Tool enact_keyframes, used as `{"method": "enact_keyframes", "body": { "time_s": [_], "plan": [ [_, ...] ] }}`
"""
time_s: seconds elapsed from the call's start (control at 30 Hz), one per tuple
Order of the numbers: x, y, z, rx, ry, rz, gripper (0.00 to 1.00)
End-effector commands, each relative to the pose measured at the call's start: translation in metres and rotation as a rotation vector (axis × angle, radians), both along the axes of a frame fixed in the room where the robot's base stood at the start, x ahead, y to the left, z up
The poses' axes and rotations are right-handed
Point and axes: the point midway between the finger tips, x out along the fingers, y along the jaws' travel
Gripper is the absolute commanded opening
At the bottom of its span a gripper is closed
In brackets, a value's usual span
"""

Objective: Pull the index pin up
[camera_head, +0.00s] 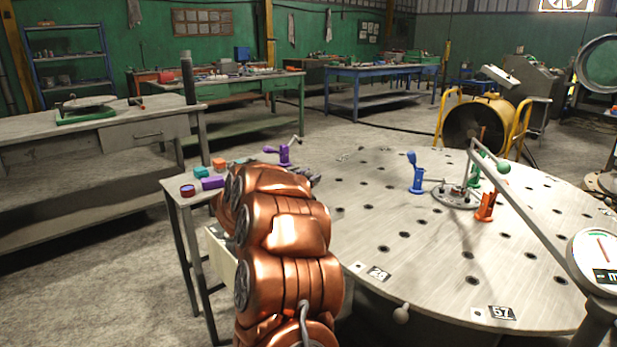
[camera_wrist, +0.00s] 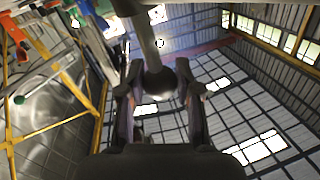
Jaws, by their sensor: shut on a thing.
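In the wrist view, my gripper (camera_wrist: 159,74) has its two dark fingers on either side of a grey ball knob (camera_wrist: 157,83) on a rod. I take this to be the index pin, and the gripper is shut on it. The rod runs from the ball to the top of the picture. In the head view, my copper arm hides most of the gripper and what it holds, at the left edge of the round table (camera_head: 420,270). How far the pin is up cannot be told.
A purple crank piece (camera_head: 285,153) stands just beyond my arm. A small side table (camera_head: 190,203) with coloured blocks is at left. The round table carries a blue-handled piece (camera_head: 416,175), an orange piece (camera_head: 486,207) and a long bar with a gauge (camera_head: 597,257). Its near surface is clear.

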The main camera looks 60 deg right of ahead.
Motion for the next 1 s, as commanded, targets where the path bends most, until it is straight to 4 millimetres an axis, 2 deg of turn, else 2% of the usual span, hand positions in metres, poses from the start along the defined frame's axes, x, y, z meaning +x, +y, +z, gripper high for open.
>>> {"method": "enact_keyframes", "body": {
  "time_s": [0.03, 0.07, 0.3, 0.67, 0.87, 1.0],
  "plan": [
    [0.001, 0.000, 0.007, -0.014, -0.003, 0.002, 0.00],
    [0.001, 0.000, 0.008, -0.015, -0.003, 0.002, 0.34],
    [0.001, 0.000, 0.006, -0.011, -0.002, 0.001, 0.59],
    [0.001, 0.003, 0.004, -0.008, -0.002, 0.002, 0.59],
    [0.003, 0.028, 0.005, -0.009, -0.003, 0.002, 0.59],
    [0.007, 0.056, 0.003, -0.005, -0.002, 0.006, 0.59]
  ]
}}
